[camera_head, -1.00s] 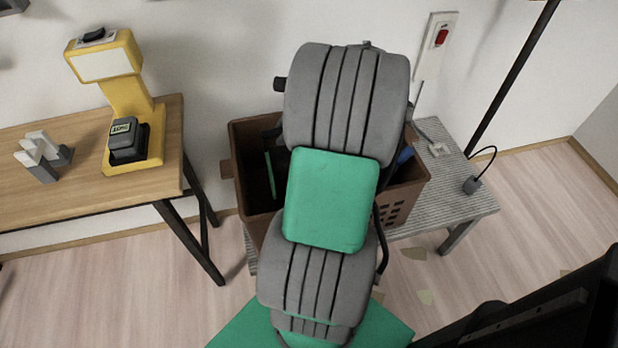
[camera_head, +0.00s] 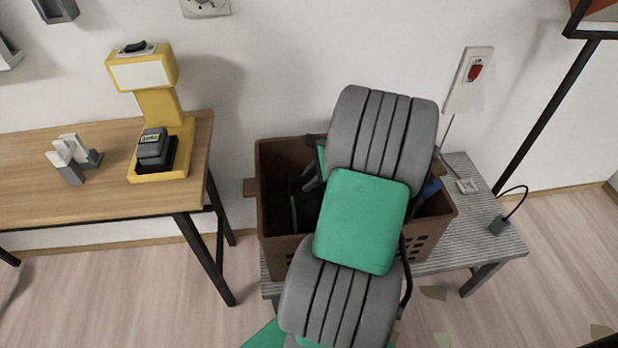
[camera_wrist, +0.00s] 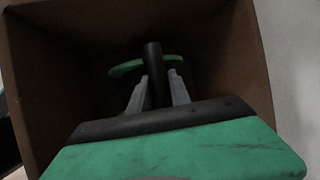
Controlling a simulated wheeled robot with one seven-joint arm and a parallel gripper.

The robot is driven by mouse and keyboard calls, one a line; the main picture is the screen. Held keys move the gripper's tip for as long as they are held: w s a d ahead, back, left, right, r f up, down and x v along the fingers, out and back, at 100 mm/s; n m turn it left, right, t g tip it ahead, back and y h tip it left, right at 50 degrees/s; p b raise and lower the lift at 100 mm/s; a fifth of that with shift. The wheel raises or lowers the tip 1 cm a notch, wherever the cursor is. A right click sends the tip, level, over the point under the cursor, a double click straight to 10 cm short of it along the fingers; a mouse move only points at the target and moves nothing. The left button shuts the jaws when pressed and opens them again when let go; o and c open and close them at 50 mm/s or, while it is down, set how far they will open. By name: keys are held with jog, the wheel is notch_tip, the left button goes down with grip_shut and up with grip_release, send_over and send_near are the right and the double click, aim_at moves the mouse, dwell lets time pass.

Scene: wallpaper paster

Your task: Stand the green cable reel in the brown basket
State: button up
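The brown basket (camera_head: 438,232) stands on a grey ribbed bench in the head view. Its inner wall (camera_wrist: 225,50) surrounds the wrist view. A thin green edge (camera_head: 293,212), perhaps the cable reel, shows inside the basket. In the wrist view a green rounded piece (camera_wrist: 125,68) with a dark upright post, apparently the green cable reel, is ahead of my gripper (camera_wrist: 158,82). My two grey fingers stand apart on either side of the post. I cannot tell whether they press on it. My arm hides much of the basket, and the reel's base is not visible.
A wooden table (camera_head: 110,215) with a yellow device (camera_head: 160,110) is at left. The grey bench (camera_head: 480,242) holds a small plug and a cable at right. A red wall switch (camera_head: 474,72) and a black pole (camera_head: 545,120) are behind. Something blue (camera_head: 431,188) shows in the basket.

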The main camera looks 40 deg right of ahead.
jog(key=o, duration=0.4)
jog(key=shift+c, duration=0.2)
jog(key=p+v, duration=0.3)
jog(key=v, duration=0.9)
jog(key=w+a+r+n+g, duration=0.1)
jog(key=w+a+n, duration=0.1)
jog(key=a+n, duration=0.55)
jog(key=w+a+r+n+g, duration=0.1)
jog(key=w+a+n+g, duration=0.2)
jog(key=a, duration=0.7)
jog(key=s+a+f+n+h, duration=0.1)
jog(key=s+a+n, duration=0.3)
jog(key=a+n, duration=0.25)
jog(key=s+a+n+h, duration=0.2)
jog(key=s+a+n, duration=0.1)
jog(key=a+n, duration=0.35)
notch_tip(320, 180, up, 14)
jog(key=w+t+p, duration=0.1)
jog(key=p, duration=1)
jog(key=shift+w+d+n+t, duration=0.3)
jog(key=shift+d+n, duration=0.1)
jog(key=shift+n, duration=0.05)
